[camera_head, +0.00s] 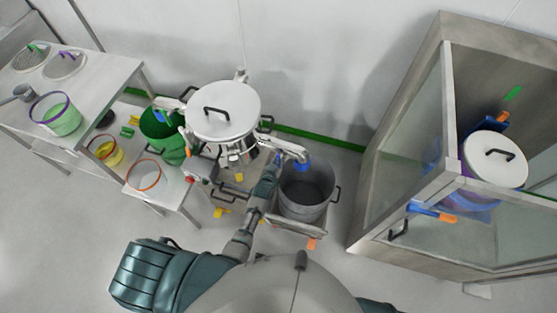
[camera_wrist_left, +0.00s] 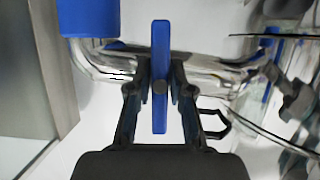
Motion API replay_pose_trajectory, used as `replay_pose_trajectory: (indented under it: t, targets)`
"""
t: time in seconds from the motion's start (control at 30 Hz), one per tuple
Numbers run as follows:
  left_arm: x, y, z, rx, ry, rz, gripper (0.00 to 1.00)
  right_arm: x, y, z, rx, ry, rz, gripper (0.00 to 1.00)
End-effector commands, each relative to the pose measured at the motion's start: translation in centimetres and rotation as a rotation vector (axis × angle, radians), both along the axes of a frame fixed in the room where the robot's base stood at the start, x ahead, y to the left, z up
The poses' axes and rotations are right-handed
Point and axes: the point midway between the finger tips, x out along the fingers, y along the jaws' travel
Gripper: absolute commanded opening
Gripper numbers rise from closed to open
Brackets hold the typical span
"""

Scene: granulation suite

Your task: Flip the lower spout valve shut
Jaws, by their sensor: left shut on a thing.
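The lower spout (camera_head: 292,149) is a shiny bent pipe from the lidded steel vessel (camera_head: 232,130). Its blue end (camera_head: 303,165) sits over a grey bucket. In the left wrist view, the blue valve handle (camera_wrist_left: 160,40) is a flat bar standing upright in the picture, across the shiny pipe (camera_wrist_left: 207,72). My left gripper (camera_head: 275,158) is at the spout. In the left wrist view, its dark fingers (camera_wrist_left: 160,80) are shut on the handle, one on each side. The blue spout end (camera_wrist_left: 88,18) shows at upper left there. My right gripper is not in view.
The grey bucket (camera_head: 305,212) stands below the spout, with a green bucket (camera_head: 160,128) left of the vessel. A steel cabinet (camera_head: 400,160) with glass panels stands at right. Tables (camera_head: 105,80) with coloured containers stand at left. The floor at lower left is clear.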

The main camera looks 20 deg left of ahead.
Motion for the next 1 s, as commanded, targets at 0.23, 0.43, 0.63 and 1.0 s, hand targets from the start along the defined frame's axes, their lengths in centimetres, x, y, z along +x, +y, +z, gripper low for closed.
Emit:
replay_pose_trajectory:
  t: [0.23,0.43,0.63,1.0]
  targets:
    - [-0.38,-0.1,-0.62,0.025,0.014,-0.002,0.0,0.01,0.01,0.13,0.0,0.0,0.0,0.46]
    - [-0.39,-0.1,-0.65,0.026,0.014,-0.001,0.0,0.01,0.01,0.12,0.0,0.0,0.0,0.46]
    - [-0.38,-0.09,-0.63,0.025,0.013,-0.001,0.4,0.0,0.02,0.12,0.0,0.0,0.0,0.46]
    - [-0.33,0.0,-0.14,0.025,0.003,0.0,0.46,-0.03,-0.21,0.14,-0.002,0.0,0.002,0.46]
